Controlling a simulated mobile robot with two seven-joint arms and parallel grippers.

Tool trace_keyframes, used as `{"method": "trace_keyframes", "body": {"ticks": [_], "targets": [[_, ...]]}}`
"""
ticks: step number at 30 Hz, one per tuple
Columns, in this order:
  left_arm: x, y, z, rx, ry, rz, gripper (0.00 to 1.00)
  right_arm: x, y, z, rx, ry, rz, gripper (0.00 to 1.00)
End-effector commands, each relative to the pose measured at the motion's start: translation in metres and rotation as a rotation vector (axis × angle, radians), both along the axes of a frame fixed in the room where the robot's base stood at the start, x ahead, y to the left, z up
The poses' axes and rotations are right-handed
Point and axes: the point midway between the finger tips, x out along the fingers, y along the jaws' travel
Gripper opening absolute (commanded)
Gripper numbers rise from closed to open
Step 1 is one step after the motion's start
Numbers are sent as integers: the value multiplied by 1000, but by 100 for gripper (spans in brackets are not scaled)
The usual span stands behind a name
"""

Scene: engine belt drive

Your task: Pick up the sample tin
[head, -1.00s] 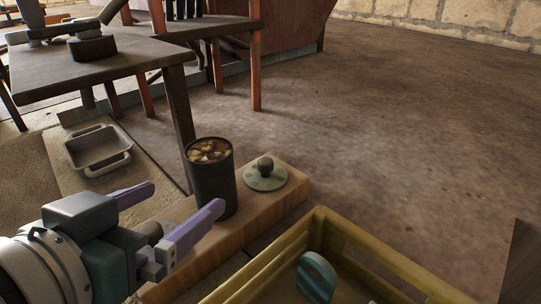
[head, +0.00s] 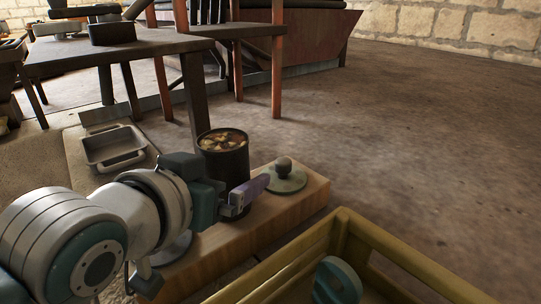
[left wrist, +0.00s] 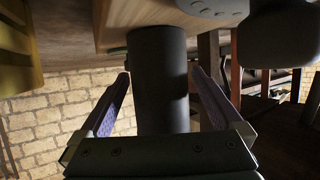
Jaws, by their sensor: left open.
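The sample tin (head: 222,163), a dark open cylinder with brown and pale pieces inside, stands upright on a wooden board (head: 290,215). My left gripper (head: 240,185) is open at the tin. One purple finger passes in front of the tin's lower side; the other finger is hidden in the head view. In the left wrist view the tin (left wrist: 160,85) stands between the two spread fingers of the left gripper (left wrist: 163,78), with a visible gap on the left side. I cannot tell whether the right finger touches it. My right gripper is not in view.
A round lid with a knob (head: 284,178) lies on the board, right of the tin. A yellow crate (head: 345,225) holding a teal round piece (head: 337,281) is at the front. A metal tray (head: 112,147) and a dark table (head: 130,48) stand behind. The floor at right is clear.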

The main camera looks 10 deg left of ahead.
Motion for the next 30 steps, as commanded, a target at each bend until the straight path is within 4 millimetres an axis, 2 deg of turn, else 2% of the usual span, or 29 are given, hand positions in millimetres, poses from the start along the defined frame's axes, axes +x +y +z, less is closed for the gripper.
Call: {"method": "trace_keyframes", "body": {"ticks": [5, 30], "targets": [[0, 0, 0, 0, 1, 0, 100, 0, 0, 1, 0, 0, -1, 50], [0, 0, 0, 0, 1, 0, 7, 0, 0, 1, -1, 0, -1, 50]]}}
